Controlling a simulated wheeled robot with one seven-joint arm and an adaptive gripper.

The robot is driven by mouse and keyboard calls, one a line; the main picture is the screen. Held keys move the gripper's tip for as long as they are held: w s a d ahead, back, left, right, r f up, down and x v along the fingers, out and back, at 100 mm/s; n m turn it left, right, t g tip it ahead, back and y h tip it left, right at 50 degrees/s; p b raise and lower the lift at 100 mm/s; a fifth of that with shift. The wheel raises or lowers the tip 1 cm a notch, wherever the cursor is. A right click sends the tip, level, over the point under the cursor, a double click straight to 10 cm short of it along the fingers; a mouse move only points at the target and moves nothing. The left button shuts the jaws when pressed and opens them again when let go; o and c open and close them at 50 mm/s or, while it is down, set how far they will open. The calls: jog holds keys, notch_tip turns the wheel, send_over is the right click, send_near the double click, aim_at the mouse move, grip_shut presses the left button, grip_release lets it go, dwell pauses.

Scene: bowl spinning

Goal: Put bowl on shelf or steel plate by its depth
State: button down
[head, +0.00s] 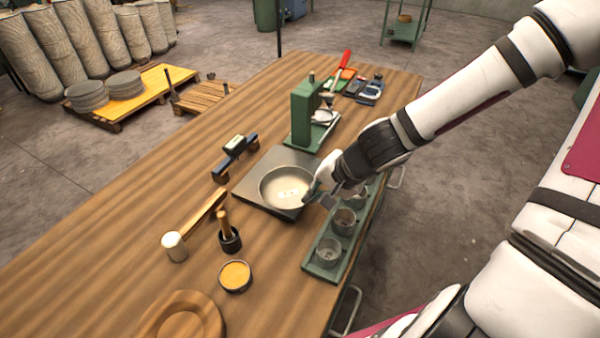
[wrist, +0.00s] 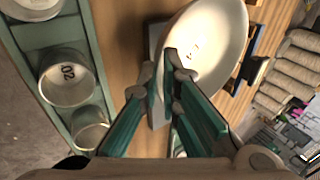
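The wide pale bowl (head: 284,190), with small dark marks on its inner floor, is over the dark grey square plate (head: 254,198) on the wooden table. Whether it rests on the plate or is slightly raised I cannot tell. My gripper (head: 313,196) is at the bowl's right rim. In the wrist view, the narrowly spaced teal fingers (wrist: 166,76) straddle the edge of the bowl (wrist: 215,40), one inside and one outside, and look shut on its wall. A green stand (head: 405,30) with a small brown bowl stands on the floor far behind.
A green rack (head: 322,266) with metal cups lies along the right table edge, close to my gripper. A green press-like device (head: 303,115) stands behind the plate. A mallet (head: 175,245), an orange-filled pot (head: 235,275) and a wooden ring (head: 160,322) are in front.

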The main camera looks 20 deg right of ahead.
aim_at(304, 176)
jog(key=shift+w+d+f+b, duration=0.1)
jog(key=shift+w+f+b, duration=0.1)
jog(key=shift+w+b, duration=0.75)
jog(key=shift+w+r, duration=0.15)
jog(key=shift+w, duration=0.1)
jog(key=w, duration=0.1)
jog(key=w+p, duration=0.1)
jog(key=w, duration=0.1)
jog(key=w+p, duration=0.1)
jog(key=shift+w+d, duration=0.35)
jog(key=shift+w, duration=0.05)
jog(key=shift+w+d+f+p, duration=0.15)
jog(key=shift+w+d+p, duration=0.05)
jog(key=shift+w+p, duration=0.8)
jog(key=shift+w+d+f+p, duration=0.15)
jog(key=shift+w+d+p, duration=0.05)
jog(key=shift+w+p, duration=0.8)
jog(key=shift+w+f, duration=0.2)
jog(key=shift+w, duration=0.15)
jog(key=shift+a+f, duration=0.1)
jog(key=shift+f, duration=0.55)
jog(key=shift+f+p, duration=0.4)
jog(key=shift+f, duration=0.7)
